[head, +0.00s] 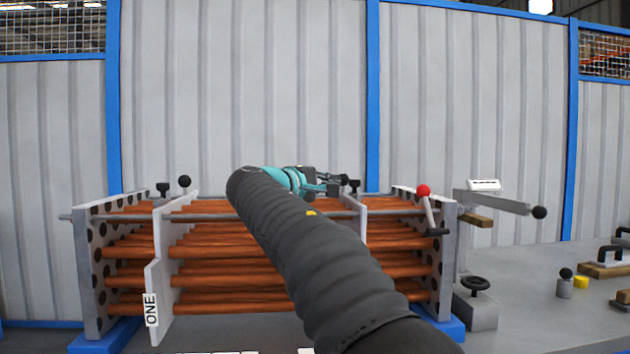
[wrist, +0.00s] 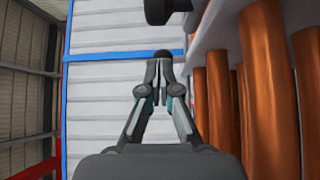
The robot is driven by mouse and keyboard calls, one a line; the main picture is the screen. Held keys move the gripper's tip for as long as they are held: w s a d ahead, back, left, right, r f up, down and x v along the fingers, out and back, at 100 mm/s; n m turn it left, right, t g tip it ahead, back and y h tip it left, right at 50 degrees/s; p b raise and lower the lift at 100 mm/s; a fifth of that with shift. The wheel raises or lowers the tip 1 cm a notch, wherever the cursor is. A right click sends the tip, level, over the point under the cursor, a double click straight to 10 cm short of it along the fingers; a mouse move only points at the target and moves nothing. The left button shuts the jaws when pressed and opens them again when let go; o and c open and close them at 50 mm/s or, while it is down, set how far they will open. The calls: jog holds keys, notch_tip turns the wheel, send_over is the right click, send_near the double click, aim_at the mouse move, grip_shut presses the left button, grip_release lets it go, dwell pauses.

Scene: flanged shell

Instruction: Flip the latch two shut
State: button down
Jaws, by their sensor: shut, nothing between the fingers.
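My gripper (head: 333,187) is shut and empty, above the top of the tube bundle, beside the right-hand upright plate (head: 361,228). A black ball knob (head: 344,180) and a black block-like knob (head: 355,185) show just past its fingertips; they look like parts of latch two, though no label for it shows. In the wrist view my closed fingertips (wrist: 162,68) point at a dark round knob (wrist: 162,54), very close ahead; I cannot tell whether they touch. A black block (wrist: 166,10) hangs at the top edge there. My arm hides the latch's base.
Copper tubes (head: 220,250) fill the frame. A red-knobbed lever (head: 424,191) and a black-ended arm (head: 539,212) stand right. A handwheel (head: 475,284) sits below.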

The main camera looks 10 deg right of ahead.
aim_at(351, 183)
jog(key=shift+s+d+b, duration=0.15)
jog(key=shift+s+d, duration=0.1)
jog(key=shift+s, duration=0.35)
jog(key=shift+s+d+b, duration=0.1)
jog(key=shift+s+d, duration=0.2)
jog(key=shift+s, duration=0.35)
jog(key=shift+s+d+b, duration=0.15)
jog(key=shift+s+d, duration=0.1)
jog(key=shift+s, duration=0.35)
jog(key=s+b, duration=0.2)
jog(key=s, duration=0.1)
jog(key=shift+s+f, duration=0.1)
jog(key=shift+s, duration=0.2)
